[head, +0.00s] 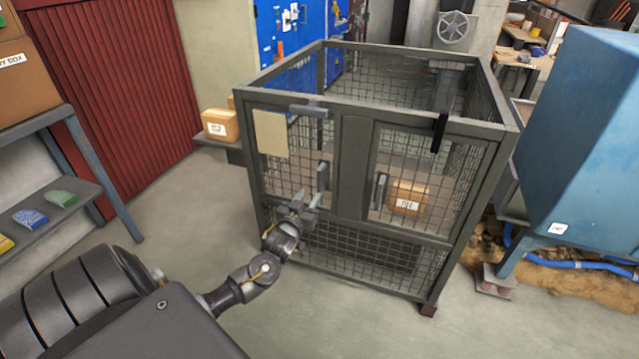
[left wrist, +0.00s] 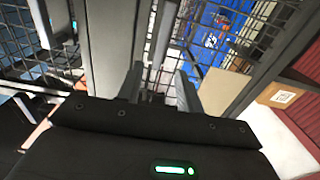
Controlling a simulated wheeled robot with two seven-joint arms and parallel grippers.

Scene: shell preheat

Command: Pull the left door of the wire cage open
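The grey wire cage (head: 420,122) stands in the middle of the head view. Its left door (head: 285,175) looks closed, with a beige sheet (head: 270,134) at its upper left. The left door's upright handle (head: 323,176) is near the door's right edge. My left gripper (head: 306,198) is just below and in front of this handle. In the left wrist view its two fingers (left wrist: 158,88) are apart, and a grey bar, seemingly the handle (left wrist: 164,36), shows ahead between them. Contact cannot be told. My right gripper is not in view.
The right door's handle (head: 381,190) is beside a box (head: 408,198) inside the cage. A blue machine (head: 575,125) stands close on the right. A shelf (head: 75,205) is at left; floor before the cage is clear.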

